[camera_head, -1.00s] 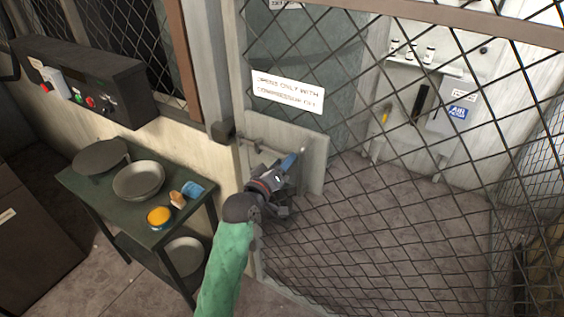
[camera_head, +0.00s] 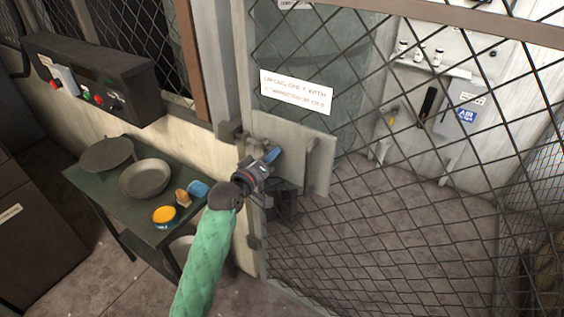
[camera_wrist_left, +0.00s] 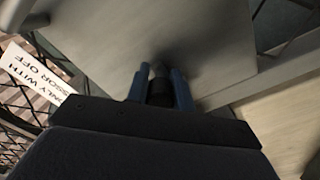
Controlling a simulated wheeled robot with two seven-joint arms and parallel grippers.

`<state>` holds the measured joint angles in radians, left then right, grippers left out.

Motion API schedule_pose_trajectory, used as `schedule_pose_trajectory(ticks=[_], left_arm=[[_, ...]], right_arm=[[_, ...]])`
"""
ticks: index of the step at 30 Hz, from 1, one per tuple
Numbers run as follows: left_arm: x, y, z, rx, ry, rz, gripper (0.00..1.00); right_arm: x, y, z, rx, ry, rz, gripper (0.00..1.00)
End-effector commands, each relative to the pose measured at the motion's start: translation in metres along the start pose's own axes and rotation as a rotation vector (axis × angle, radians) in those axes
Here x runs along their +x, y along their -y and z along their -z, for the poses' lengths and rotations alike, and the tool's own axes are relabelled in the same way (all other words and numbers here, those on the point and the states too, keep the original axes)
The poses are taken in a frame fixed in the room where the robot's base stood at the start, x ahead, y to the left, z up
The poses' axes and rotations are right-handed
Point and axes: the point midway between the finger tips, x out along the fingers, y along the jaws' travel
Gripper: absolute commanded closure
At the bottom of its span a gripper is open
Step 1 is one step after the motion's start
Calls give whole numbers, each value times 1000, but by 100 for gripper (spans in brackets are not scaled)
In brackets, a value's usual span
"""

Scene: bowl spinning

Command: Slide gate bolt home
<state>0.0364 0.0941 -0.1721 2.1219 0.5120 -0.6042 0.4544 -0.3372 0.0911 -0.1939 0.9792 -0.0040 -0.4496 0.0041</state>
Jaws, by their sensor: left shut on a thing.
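The mesh gate (camera_head: 400,190) carries a pale metal plate (camera_head: 294,142) near the post on its left. My left gripper (camera_head: 271,156) is in front of this plate, its blue fingers reaching the bolt area. In the left wrist view, the blue fingers (camera_wrist_left: 160,88) are closed on both sides of the dark bolt knob (camera_wrist_left: 160,84), against the plate. My gripper hides most of the bolt, so I cannot tell how far its end sits in the dark keeper (camera_head: 228,131) on the post. My right gripper is not in view.
A white sign (camera_head: 297,92) hangs on the gate above the plate. An upright handle (camera_head: 309,158) stands right of my gripper. A green table (camera_head: 142,210) with bowls, a blue cup and a yellow-topped tin stands at left, below a control box (camera_head: 95,85).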

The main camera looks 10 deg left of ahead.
Motion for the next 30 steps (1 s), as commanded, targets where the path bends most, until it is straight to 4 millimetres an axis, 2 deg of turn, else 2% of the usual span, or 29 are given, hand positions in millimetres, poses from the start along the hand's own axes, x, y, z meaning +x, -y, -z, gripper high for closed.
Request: schedule_pose_trajectory(ticks=[3,7,15,16,19,30], left_arm=[[0,10,8,1,1,2,100],[0,14,12,0,1,3,100],[0,14,13,0,-1,3,100],[0,14,13,0,-1,4,73],[0,14,13,0,-1,3,55],[-5,14,11,0,-1,1,55]], right_arm=[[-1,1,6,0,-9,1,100],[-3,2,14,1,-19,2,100],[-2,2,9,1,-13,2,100],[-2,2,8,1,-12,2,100],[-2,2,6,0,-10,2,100],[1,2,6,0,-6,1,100]])
